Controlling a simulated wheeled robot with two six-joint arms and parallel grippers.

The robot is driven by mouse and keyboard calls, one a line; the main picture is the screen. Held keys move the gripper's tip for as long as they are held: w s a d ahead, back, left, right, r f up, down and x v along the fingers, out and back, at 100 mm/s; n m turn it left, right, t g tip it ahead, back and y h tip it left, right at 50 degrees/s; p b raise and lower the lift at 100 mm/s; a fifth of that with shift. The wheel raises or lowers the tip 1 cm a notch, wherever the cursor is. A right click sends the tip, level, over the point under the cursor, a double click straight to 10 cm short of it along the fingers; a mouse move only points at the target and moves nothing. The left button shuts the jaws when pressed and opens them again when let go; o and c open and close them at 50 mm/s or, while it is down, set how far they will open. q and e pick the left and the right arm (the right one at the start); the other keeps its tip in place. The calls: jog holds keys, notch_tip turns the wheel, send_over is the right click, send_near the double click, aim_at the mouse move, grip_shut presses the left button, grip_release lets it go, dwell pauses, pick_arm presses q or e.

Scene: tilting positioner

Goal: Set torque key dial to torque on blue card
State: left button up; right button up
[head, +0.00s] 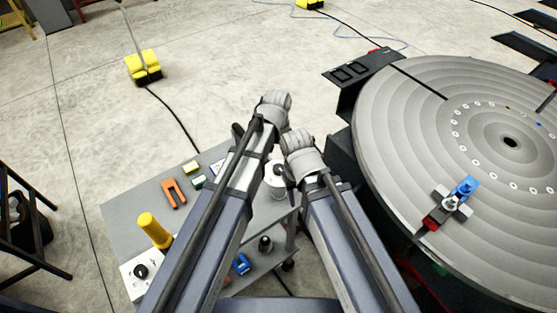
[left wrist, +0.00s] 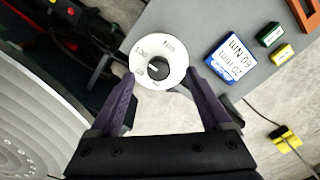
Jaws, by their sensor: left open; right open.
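In the left wrist view the torque key's white round dial (left wrist: 147,50) shows numbers and "Nm" around a dark centre. My left gripper (left wrist: 160,78) is open, its two purple fingers pointing at the dial's near side, one to each side. I cannot tell whether they touch it. The blue card (left wrist: 229,59) lies right of the dial on the grey table and seems to read "60 Nm" and "20 mm", upside down. In the head view the white dial (head: 275,179) shows between my arms. My right gripper (head: 303,150) is lower there; its fingers are hidden beneath the wrist.
Green (left wrist: 270,34) and yellow (left wrist: 281,54) blocks lie beside the card. The large round positioner plate (head: 400,130) is close on the right.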

aim_at(279, 167)
pick_arm(q)
jog(key=shift+w+d+r, duration=0.2)
jog(key=shift+w, duration=0.35)
jog(key=shift+w+d+r, duration=0.2)
jog(key=shift+w, duration=0.35)
jog(key=shift+s+f, duration=0.15)
jog(key=shift+f, duration=0.15)
notch_tip(279, 167, down, 7)
jog(key=b, duration=0.7)
jog(key=shift+f+b, duration=0.2)
jog(key=shift+b, duration=0.2)
pick_arm(e)
notch_tip(279, 167, down, 7)
pick_arm(q)
jog(key=shift+r, duration=0.1)
grip_shut()
